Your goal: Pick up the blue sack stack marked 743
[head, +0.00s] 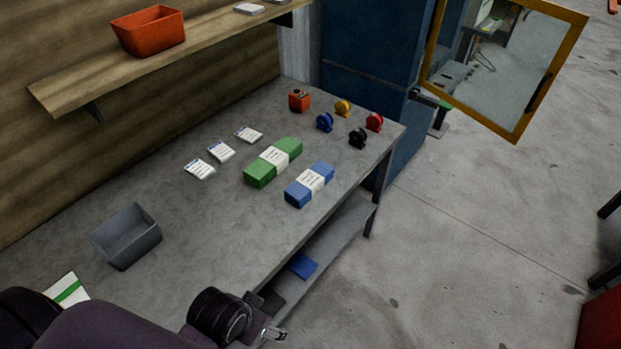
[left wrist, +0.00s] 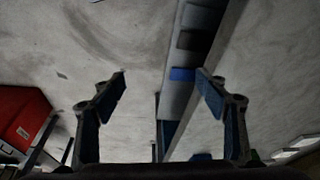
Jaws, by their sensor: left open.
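The blue sack stack (head: 297,193) lies on the grey table near its front edge, with a white label band around it. The number on the band is too small to read. My left gripper (head: 273,332) shows at the bottom of the head view, partly cut off, well apart from the stack and off the table's front edge. In the left wrist view the left gripper (left wrist: 162,75) is open, its two fingers wide apart with nothing between them. My right gripper is not in view.
A green banded stack (head: 260,176) lies beside the blue one, to its left. Several tape rolls and white cards lie on the table (head: 215,235), with a grey bin (head: 127,250) at left. A blue item (head: 303,266) rests on the lower shelf.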

